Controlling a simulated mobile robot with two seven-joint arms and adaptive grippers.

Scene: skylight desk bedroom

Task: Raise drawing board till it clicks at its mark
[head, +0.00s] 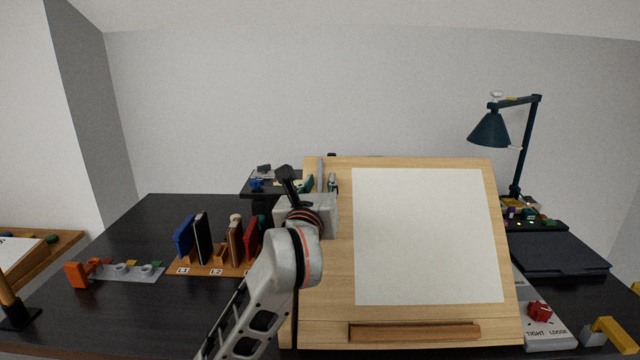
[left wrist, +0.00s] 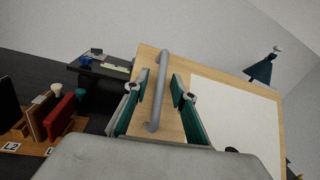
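The wooden drawing board (head: 430,161) stands tilted up on the desk, with a large white sheet on its face. A grey bar handle (head: 320,173) is on its left side; it also shows in the left wrist view (left wrist: 159,88). My left gripper (head: 320,186) is at this handle. In the left wrist view its two teal fingers (left wrist: 164,95) stand apart, one on each side of the bar, with gaps visible. My left arm covers part of the board's left edge. I cannot see a height mark. My right gripper is not in view.
A red knob (head: 539,311) sits on a grey plate marked TIGHT and LOOSE, right of the board. A lamp (head: 490,130) stands behind right. A book rack (head: 208,268) and grey strip (head: 128,273) are at left. A dark flat case (head: 545,254) lies at right.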

